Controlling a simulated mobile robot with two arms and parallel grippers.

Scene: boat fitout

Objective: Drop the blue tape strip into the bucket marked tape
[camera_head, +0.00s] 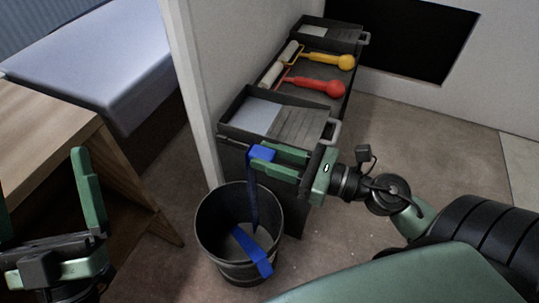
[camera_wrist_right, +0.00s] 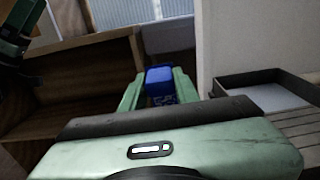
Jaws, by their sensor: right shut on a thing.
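My right gripper (camera_head: 282,160) is shut on the blue tape strip (camera_head: 254,195), holding its upper end above the dark bucket (camera_head: 207,238). The strip hangs down from the fingers into the bucket's opening. A wider blue piece (camera_head: 250,248) shows lower down at the bucket's near side; I cannot tell whether it joins the strip. No marking on the bucket is readable. In the right wrist view, the blue end (camera_wrist_right: 160,80) sits between the green fingers. My left gripper (camera_head: 48,205) is open and empty at the left edge, apart from the bucket.
A dark bench (camera_head: 340,112) behind the bucket carries paint trays (camera_head: 300,122), a red-handled roller (camera_head: 318,85) and a yellow-handled roller (camera_head: 333,60). A white partition edge (camera_head: 196,100) stands close behind the bucket. A wooden cabinet (camera_head: 45,130) and grey-blue cushion (camera_head: 100,60) are at left.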

